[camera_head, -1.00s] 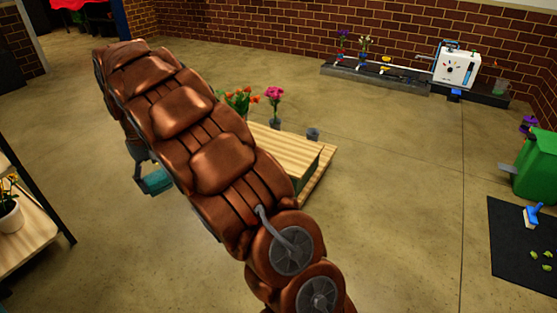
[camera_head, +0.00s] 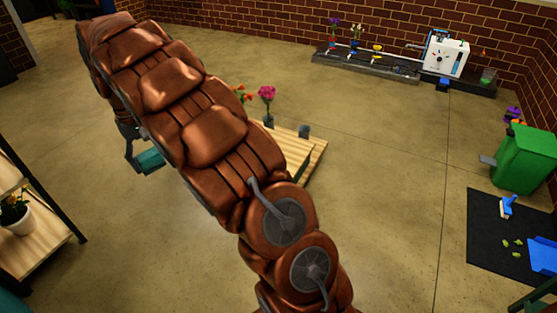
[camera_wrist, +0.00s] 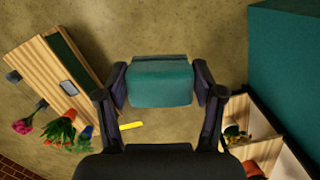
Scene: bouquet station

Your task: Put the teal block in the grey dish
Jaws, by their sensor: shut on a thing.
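The teal block (camera_wrist: 160,84) is held between the two fingers of my gripper (camera_wrist: 162,90) in the wrist view, above bare floor. In the head view the block (camera_head: 151,161) hangs beneath the far end of my arm, with my gripper (camera_head: 131,152) partly hidden there. I cannot identify the grey dish for sure.
A low wooden table (camera_head: 311,161) stands behind my arm, with a pink flower (camera_head: 267,94) and a small grey container (camera_head: 304,131) at its far side. A wooden shelf (camera_head: 38,243) is at left. A green bin (camera_head: 527,160) and black mat (camera_head: 490,236) are at right. Open floor lies between.

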